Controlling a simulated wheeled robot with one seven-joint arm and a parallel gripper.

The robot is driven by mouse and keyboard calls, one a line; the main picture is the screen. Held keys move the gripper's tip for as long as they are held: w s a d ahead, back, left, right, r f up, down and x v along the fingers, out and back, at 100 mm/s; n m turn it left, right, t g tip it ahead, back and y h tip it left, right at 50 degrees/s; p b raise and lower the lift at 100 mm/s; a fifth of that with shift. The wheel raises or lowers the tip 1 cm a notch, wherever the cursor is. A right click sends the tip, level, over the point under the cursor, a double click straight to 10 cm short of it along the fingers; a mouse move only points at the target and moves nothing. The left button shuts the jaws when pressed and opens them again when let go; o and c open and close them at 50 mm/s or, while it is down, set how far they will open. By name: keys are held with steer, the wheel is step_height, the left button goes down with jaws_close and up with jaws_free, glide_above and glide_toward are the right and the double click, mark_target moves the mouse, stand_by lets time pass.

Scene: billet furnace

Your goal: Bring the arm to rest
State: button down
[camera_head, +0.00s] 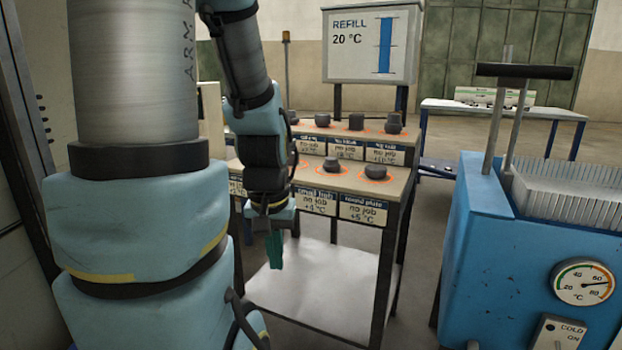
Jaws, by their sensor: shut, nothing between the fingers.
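My arm fills the left of the head view, with a large grey and light-blue link close to the camera. The forearm hangs down behind it, in front of the left side of a job stand. My gripper (275,250) points downward at the end of the arm. Its teal fingers are together with nothing between them. It hangs in front of the stand's lower shelf (325,290), apart from the labelled ledges as far as I can tell.
The stand's stepped top (395,185) carries several dark pieces and labels. A "REFILL 20 °C" sign (370,45) rises behind it. A blue machine (480,255) with a black handle (525,71) and dial stands at right. A table (550,112) is farther back. Floor shows between stand and machine.

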step_height(320, 180, up, 20)
steer(key=p, duration=1.8)
steer(key=shift+w, duration=0.2)
steer(key=shift+f, duration=0.15)
